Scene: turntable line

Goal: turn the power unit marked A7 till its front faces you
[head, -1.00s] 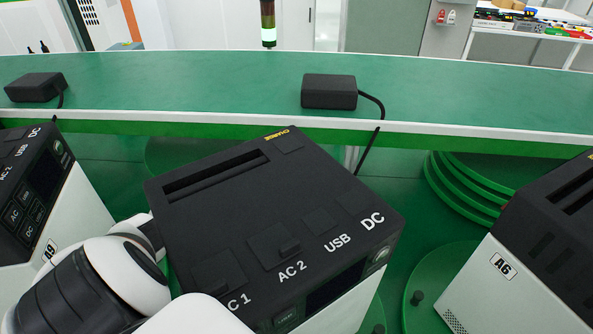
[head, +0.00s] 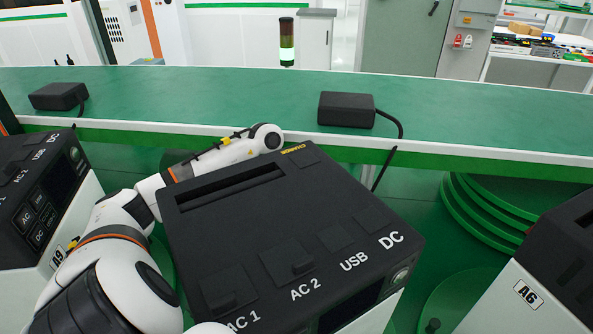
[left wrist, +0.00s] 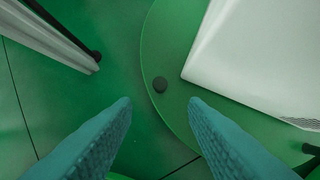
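A black-topped power unit (head: 285,215) stands in the middle of the head view, askew. Its near top edge is lettered AC 1, AC 2, USB and DC. The panel below, with a dark display, shows partly at the lower right; no A7 mark is visible. My left arm passes its left side and reaches behind its far edge. The gripper is hidden there. In the left wrist view my left gripper (left wrist: 160,100) is open and empty. A dark round peg (left wrist: 160,84) on a green turntable rim (left wrist: 155,45) lies just beyond the fingertips. A white unit's corner (left wrist: 245,60) is right of it.
Unit A9 (head: 40,190) stands close on the left and unit A6 (head: 535,290) on the right. A green bench (head: 230,95) runs behind, with black adapters (head: 346,110) on it and a hanging cable. Stacked green discs (head: 480,225) sit at the right.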

